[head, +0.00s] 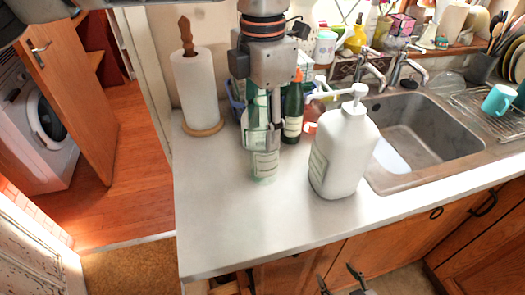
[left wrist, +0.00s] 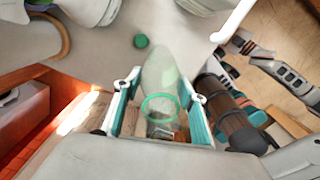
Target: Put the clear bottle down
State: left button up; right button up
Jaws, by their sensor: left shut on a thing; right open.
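The clear bottle (head: 264,165) is upright over the counter, left of the white pump bottle. Its base is at or very near the counter top; I cannot tell whether it touches. My left gripper (head: 263,138) comes down from above and is shut on it, hiding much of its upper part. In the left wrist view the clear bottle (left wrist: 160,72) stands between the two fingers of the left gripper (left wrist: 162,100). My right gripper (head: 337,277) is open and empty, low in front of the counter's front edge.
The white pump bottle (head: 343,150) stands close on the right, beside the sink (head: 425,125). A dark green bottle (head: 292,112) stands just behind. A paper towel roll (head: 198,90) is at the back left. The counter's front left (head: 215,220) is clear.

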aim_at(263, 154)
pick_arm(q)
jog(key=shift+f, duration=3.6)
jog(key=shift+f, duration=0.15)
jog(key=o, duration=1.1)
